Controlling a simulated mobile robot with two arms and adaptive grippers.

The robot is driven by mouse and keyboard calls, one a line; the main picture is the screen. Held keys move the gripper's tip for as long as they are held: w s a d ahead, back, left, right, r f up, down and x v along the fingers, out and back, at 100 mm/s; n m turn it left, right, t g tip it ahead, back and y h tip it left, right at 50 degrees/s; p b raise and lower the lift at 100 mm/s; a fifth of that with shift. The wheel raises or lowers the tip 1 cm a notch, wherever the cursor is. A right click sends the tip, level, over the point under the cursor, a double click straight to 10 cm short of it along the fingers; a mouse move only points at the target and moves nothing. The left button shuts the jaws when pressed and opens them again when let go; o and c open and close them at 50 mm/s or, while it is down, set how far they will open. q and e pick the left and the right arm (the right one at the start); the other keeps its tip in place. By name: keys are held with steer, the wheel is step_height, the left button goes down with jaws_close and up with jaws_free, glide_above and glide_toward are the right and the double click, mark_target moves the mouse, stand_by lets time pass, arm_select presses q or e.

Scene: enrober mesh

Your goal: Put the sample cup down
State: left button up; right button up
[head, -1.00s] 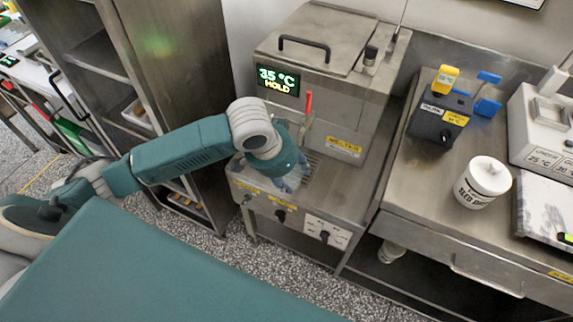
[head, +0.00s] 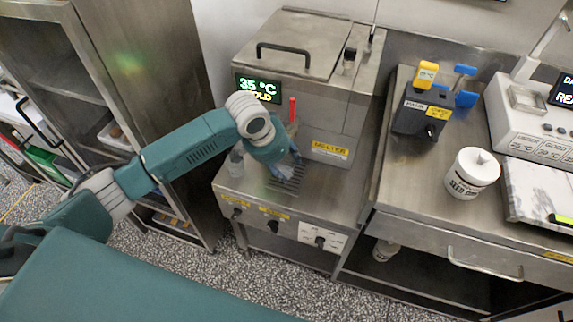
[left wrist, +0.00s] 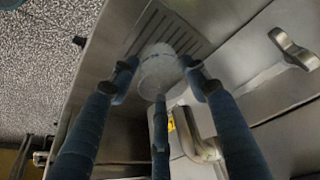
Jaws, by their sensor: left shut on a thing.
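The sample cup (left wrist: 160,72), pale and translucent, sits between the fingers of my left gripper (left wrist: 161,85) in the left wrist view. The fingers are shut around it. In the head view my left gripper (head: 287,173) points down over the slotted drip grate (head: 279,186) at the front of the melter (head: 300,95), and the cup is mostly hidden by the fingers. The grate (left wrist: 165,28) lies beyond the cup in the left wrist view. I cannot tell whether the cup's base touches it. My right gripper is not in view.
A red-handled lever (head: 292,108) is close behind the gripper. The right bench holds a white seed tub (head: 472,173), a dark block (head: 421,112) and a white instrument (head: 535,118).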

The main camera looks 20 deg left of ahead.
mark_target(287, 168)
arm_select(q)
steer(key=shift+w, duration=0.95)
steer(key=shift+f, duration=1.8)
steer(key=o, duration=1.1)
steer(key=shift+r, duration=0.1)
steer(key=v, duration=1.2)
